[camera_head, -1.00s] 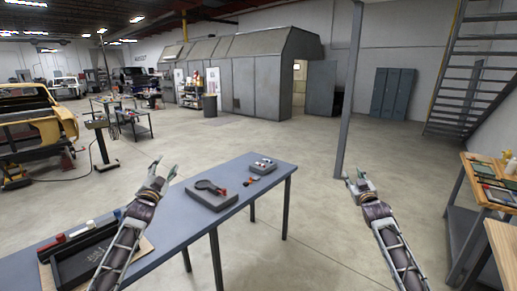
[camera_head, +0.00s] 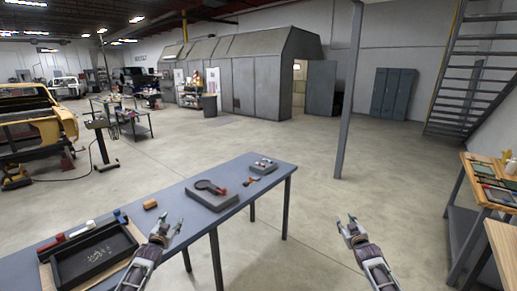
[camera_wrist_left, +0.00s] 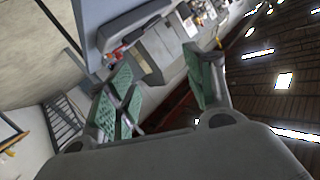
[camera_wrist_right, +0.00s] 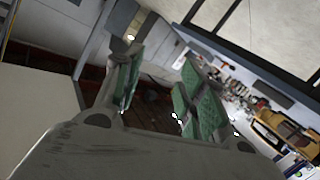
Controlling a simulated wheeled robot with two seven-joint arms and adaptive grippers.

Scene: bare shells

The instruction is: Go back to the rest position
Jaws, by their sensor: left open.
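My left gripper (camera_head: 166,234) is over the front edge of the blue-grey table (camera_head: 165,200) in the head view, beside the dark tray. Its green-padded fingers stand apart with nothing between them in the left wrist view (camera_wrist_left: 165,85). My right gripper (camera_head: 349,225) hangs over bare floor to the right of the table in the head view. Its green-padded fingers are apart and empty in the right wrist view (camera_wrist_right: 155,90). Neither gripper touches an object.
On the table are a dark tray (camera_head: 70,268) with small bits in it, a brown block (camera_head: 150,204), a grey box with a black ring-shaped item (camera_head: 212,196), and a small grey box (camera_head: 262,166). A wooden bench (camera_head: 480,176) stands right. A post (camera_head: 349,110) rises behind.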

